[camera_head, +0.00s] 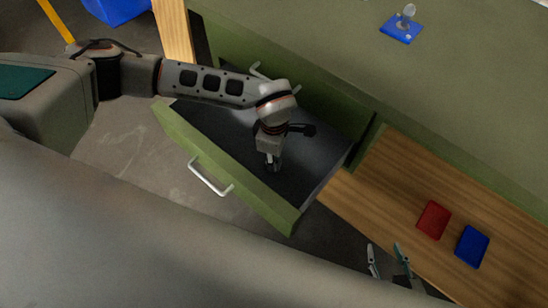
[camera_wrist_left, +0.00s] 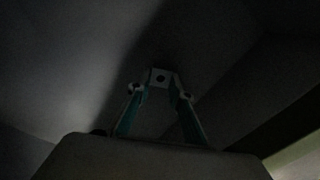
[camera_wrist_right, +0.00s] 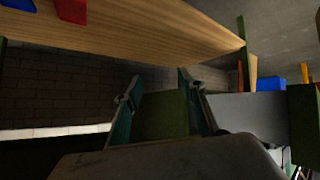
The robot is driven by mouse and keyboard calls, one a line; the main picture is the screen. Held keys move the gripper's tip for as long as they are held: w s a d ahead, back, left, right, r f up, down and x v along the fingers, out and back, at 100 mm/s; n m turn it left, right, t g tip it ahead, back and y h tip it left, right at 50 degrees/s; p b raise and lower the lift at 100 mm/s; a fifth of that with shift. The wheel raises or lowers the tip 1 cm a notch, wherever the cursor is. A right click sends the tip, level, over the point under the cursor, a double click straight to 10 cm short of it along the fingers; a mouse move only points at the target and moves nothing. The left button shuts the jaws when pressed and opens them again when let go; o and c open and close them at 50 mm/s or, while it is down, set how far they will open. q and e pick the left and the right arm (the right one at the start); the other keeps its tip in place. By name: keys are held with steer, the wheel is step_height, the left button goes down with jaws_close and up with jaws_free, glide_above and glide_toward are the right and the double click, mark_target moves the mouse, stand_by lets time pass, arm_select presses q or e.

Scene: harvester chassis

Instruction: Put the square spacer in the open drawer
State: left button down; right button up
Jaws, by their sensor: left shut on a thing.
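The open drawer (camera_head: 247,189) is green with a dark grey inside and a white handle, pulled out from the green cabinet. My left gripper (camera_head: 272,166) points down inside the drawer, over its floor. In the left wrist view it is shut on the square spacer (camera_wrist_left: 153,76), a small pale piece with a dark hole, held at the fingertips. The drawer's dark floor fills most of that view; whether the spacer touches it I cannot tell. In the head view the gripper hides the spacer. My right gripper (camera_head: 387,253) is open and empty, beside the wooden shelf.
The wooden shelf (camera_head: 390,176) bears a red block (camera_head: 433,220) and a blue block (camera_head: 472,246), right of the drawer. A blue-based fixture (camera_head: 401,28) stands on the green top. The drawer's raised walls surround my left gripper.

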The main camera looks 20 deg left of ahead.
arm_select(q)
steer(key=c, duration=1.8)
jaws_free()
steer(key=shift+f, duration=0.1)
steer(key=shift+r, duration=0.45)
step_height(320, 180, up, 12)
steer(key=shift+f+p, duration=0.25)
steer(key=shift+p, duration=0.95)
